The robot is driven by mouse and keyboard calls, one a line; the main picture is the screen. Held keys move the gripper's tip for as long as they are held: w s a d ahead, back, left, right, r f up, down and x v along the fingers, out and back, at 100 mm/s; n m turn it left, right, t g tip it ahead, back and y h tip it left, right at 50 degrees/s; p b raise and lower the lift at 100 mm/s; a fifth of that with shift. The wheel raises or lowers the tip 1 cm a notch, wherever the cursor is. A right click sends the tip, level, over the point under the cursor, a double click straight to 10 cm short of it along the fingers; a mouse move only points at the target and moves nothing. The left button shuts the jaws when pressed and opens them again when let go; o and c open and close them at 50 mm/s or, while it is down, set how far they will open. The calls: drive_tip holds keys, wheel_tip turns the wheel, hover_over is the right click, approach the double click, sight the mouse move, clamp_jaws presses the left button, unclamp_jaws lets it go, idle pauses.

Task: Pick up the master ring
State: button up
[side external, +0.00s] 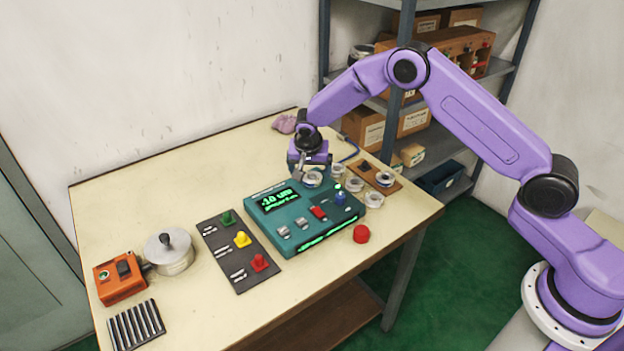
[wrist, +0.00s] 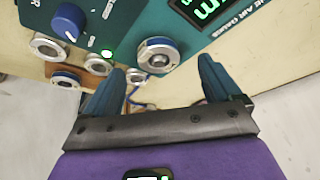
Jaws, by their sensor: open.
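Two rings show a blue band, and no label tells me which is the master ring.
Plain metal rings (side external: 374,199) stand close by on the right, between the gauge and the wooden board. The gauge has a blue knob (side external: 340,198).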

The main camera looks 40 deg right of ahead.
sight(312, 176)
drive_tip(key=shift+x, duration=1.95)
drive_tip(key=shift+d, duration=0.2)
